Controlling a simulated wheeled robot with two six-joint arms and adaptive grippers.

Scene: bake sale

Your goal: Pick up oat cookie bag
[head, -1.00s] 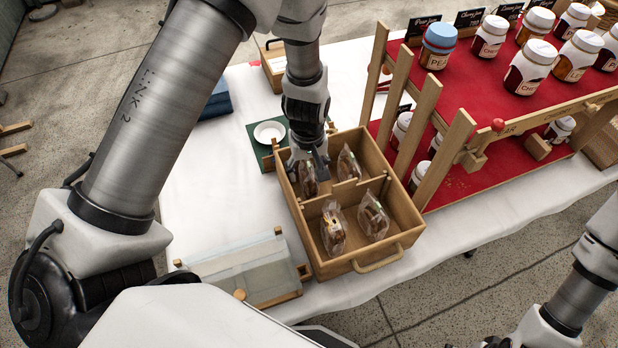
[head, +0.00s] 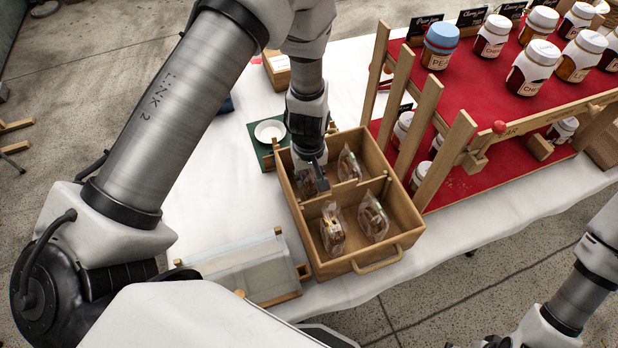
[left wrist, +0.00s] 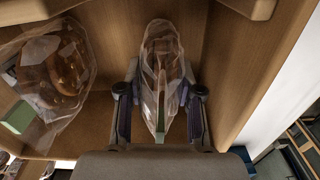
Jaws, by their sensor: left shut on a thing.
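A wooden crate (head: 389,249) with dividers holds several clear bags of baked goods. My left gripper (head: 316,176) reaches down into its back-left compartment. It is shut on a clear bag (head: 305,183); in the left wrist view this bag (left wrist: 162,60) stands upright between the two fingers (left wrist: 160,115), with brownish contents and a green tag low on it. I cannot read a label, so I cannot tell if it is the oat cookie bag. The bag is still inside the crate. The right gripper is out of view.
Other bags stand close by in the crate: back right (head: 349,164), front left (head: 332,229) and front right (head: 373,218). A red jam stand (head: 470,160) with jars is on the right. A clear-lidded box (head: 240,268) is at front left.

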